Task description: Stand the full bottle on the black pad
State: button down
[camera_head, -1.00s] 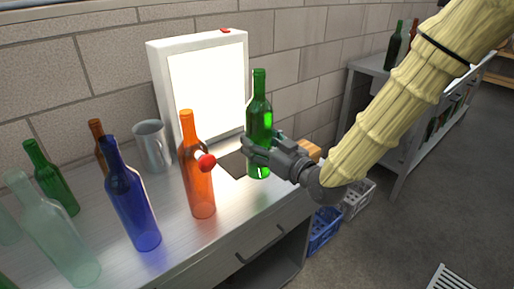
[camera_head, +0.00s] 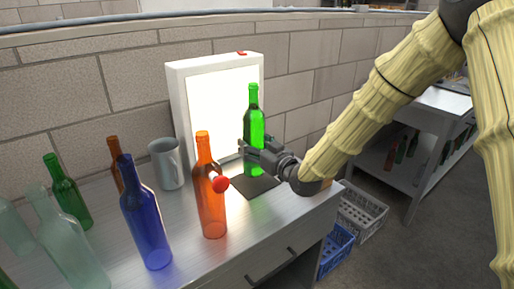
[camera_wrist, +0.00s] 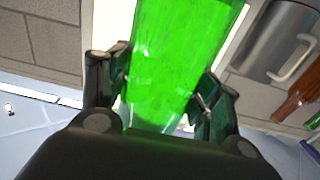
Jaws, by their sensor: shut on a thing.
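A green bottle (camera_head: 254,122) stands upright in my gripper (camera_head: 247,150), in front of the lit panel. The black pad (camera_head: 258,189) lies flat on the metal bench. The bottle's base appears over the back part of the pad; I cannot tell whether it touches. In the wrist view, the bottle (camera_wrist: 180,60) fills the space between the two fingers of my gripper (camera_wrist: 166,78), which is shut on it.
A blue bottle (camera_head: 146,220), a grey mug (camera_head: 166,163) and other bottles are further left. The white light box (camera_head: 178,105) is behind. Crates (camera_head: 360,212) stand right of the bench.

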jog(key=shift+f, duration=1.65)
jog(key=shift+f, duration=0.15)
jog(key=shift+c, duration=1.7)
grip_release()
jog(key=shift+s+d, duration=0.1)
jog(key=shift+s, duration=0.05)
jog(key=v, duration=1.1)
jog(key=shift+s+d+b, duration=0.2)
jog(key=shift+s+b, duration=0.1)
jog(key=shift+s, duration=0.05)
